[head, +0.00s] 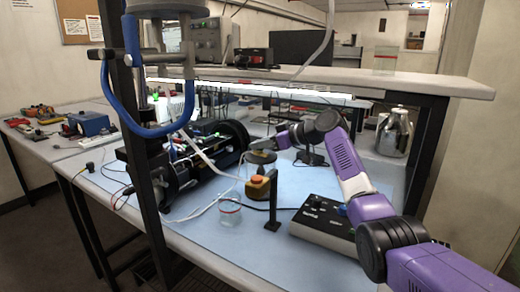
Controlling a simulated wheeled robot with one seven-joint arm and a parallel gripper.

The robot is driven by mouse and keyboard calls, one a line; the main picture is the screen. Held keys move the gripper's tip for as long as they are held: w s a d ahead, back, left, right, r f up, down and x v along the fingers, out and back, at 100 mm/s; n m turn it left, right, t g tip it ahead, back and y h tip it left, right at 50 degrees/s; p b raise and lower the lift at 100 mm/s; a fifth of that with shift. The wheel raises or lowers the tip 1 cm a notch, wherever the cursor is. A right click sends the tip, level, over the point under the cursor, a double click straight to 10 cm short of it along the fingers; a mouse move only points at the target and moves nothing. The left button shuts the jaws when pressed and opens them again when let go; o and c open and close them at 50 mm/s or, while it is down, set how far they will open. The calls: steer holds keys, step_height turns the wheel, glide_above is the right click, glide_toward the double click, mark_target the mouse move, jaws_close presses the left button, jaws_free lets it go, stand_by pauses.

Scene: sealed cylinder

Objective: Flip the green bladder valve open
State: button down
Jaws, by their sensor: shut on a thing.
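I cannot clearly identify the green bladder valve. A small green spot (217,134) shows on the black apparatus (205,150) to the left, but I cannot tell whether it is the valve. White tubing runs across that apparatus.
An orange-topped block (258,187), a clear beaker (229,213) and a black post (272,205) stand in front. A control box (325,220) lies near my arm. A steel vessel (394,132) stands at the back right. A raised shelf (330,78) crosses behind. Blue mat is bare between items.

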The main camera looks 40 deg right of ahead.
steer(key=shift+f, duration=0.1)
steer(key=c, duration=1.4)
jaws_free()
steer(key=shift+c, duration=0.2)
steer(key=shift+s, duration=0.1)
steer(key=v, duration=0.7)
steer(key=shift+s+r+b, duration=0.2)
steer(key=shift+s+b, duration=0.1)
steer(key=shift+d, duration=0.15)
